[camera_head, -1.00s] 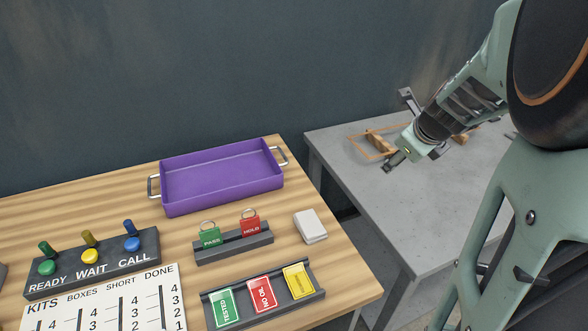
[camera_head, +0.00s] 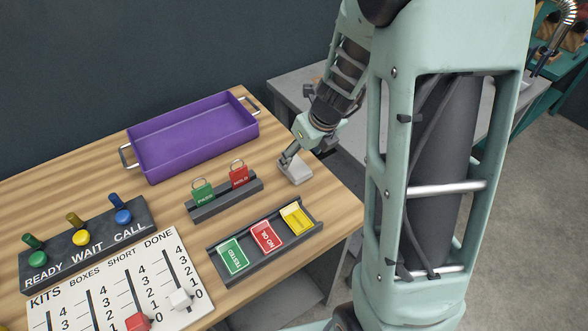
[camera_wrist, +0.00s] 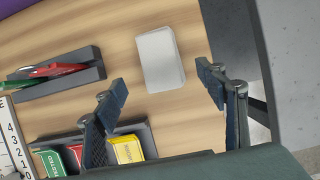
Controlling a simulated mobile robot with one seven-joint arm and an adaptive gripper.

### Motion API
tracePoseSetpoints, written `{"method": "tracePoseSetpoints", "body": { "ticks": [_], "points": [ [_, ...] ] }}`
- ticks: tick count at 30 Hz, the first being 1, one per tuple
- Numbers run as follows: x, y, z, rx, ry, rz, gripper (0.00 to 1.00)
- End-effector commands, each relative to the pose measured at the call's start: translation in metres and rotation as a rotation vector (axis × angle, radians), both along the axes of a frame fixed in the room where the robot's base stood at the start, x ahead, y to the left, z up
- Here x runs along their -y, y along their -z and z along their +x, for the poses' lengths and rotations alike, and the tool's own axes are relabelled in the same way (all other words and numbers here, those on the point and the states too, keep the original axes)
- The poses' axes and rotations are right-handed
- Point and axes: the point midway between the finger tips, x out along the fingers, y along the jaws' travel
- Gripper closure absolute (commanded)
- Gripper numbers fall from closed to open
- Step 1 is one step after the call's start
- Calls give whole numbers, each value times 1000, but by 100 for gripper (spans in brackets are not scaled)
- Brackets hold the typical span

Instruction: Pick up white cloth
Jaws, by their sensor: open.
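The white cloth (camera_head: 295,170) is a small folded pad lying flat on the wooden table near its right edge. In the wrist view the cloth (camera_wrist: 160,57) lies just beyond and between my two fingertips, with bare wood around it. My gripper (camera_head: 287,158) is open above the cloth in the head view and partly covers its left side. In the wrist view the fingers of my gripper (camera_wrist: 163,80) stand apart with nothing between them; I cannot tell the exact height above the cloth.
A rack with green and red tags (camera_head: 225,194) stands left of the cloth. A dark tray with coloured cards (camera_head: 265,240) lies in front. A purple tray (camera_head: 190,138) is behind, left. The wooden table's (camera_head: 335,205) right edge is close; a grey table (camera_head: 290,88) stands beyond.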

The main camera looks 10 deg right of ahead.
Motion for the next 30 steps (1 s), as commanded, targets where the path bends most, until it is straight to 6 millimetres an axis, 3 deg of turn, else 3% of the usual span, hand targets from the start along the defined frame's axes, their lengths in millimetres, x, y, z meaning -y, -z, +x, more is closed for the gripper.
{"method": "tracePoseSetpoints", "body": {
  "ticks": [1,8,15,25,30],
  "points": [
    [-1,10,2,-2,1,1,35],
    [-3,25,9,0,0,0,35],
    [-6,58,23,-1,1,0,35],
    [-8,65,27,1,-1,-1,35],
    [-8,65,27,1,-1,-1,51]
  ]
}}
